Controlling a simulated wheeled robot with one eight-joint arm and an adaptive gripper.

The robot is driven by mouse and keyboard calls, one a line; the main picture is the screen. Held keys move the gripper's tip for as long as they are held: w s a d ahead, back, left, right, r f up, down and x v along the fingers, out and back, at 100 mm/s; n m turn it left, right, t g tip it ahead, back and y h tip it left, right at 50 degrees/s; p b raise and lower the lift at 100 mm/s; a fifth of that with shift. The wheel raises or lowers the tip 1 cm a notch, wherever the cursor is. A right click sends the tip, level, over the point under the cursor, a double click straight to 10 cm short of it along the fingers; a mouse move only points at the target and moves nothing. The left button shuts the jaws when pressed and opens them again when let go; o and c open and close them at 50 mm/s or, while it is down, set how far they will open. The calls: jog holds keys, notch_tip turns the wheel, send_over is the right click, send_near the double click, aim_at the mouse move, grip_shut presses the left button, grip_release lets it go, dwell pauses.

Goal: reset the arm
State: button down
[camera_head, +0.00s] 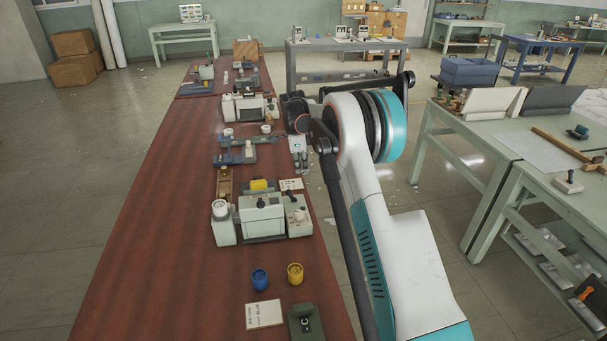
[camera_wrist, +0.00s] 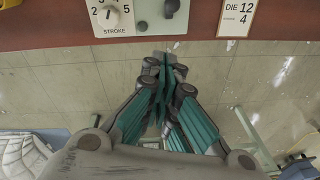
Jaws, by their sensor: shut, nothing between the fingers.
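My gripper (camera_wrist: 166,62) is shut and empty in the wrist view, its teal-sided fingers drawn together. Floor shows behind and around it, and its tips point toward the edge of the red-brown bench (camera_head: 150,240). In the head view my white and teal arm reaches forward along the right side of this bench. The gripper there (camera_head: 301,165) is small and partly hidden by the arm, close to the bench's right edge. I see no contact with anything, though the gap to the edge is hard to judge.
A grey-white machine (camera_head: 262,215) with a dial and a card (camera_wrist: 238,17) lie near the gripper. Blue (camera_head: 260,279) and yellow (camera_head: 295,273) cups stand nearer. Pale green tables (camera_head: 500,150) stand right, with open floor between. The bench's left half is bare.

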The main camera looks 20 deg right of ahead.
jog(key=shift+a+r, duration=0.1)
jog(key=shift+r, duration=0.4)
jog(key=s+a+r+n+t, duration=0.2)
jog(key=s+a+r+n, duration=0.3)
jog(key=s+r, duration=0.5)
jog(key=s+a+r+n+t, duration=0.1)
jog(key=s+a+r+n, duration=0.4)
jog(key=s+r, duration=0.55)
jog(key=s+a+f+n+t, duration=0.1)
jog(key=s+n, duration=0.3)
jog(key=s, duration=0.4)
jog(key=s+a+f+n+t+y+b, duration=0.1)
jog(key=s+f+n, duration=0.2)
jog(key=s, duration=0.6)
jog(key=s+a+f+n+t, duration=0.1)
jog(key=s+a+f+n, duration=0.1)
jog(key=s+n, duration=0.4)
jog(key=s+f, duration=0.1)
jog(key=s, duration=0.2)
jog(key=shift+s+t+y+b, duration=0.25)
jog(key=shift+t+y+b, duration=0.05)
jog(key=shift+b, duration=0.1)
jog(key=shift+a, duration=0.1)
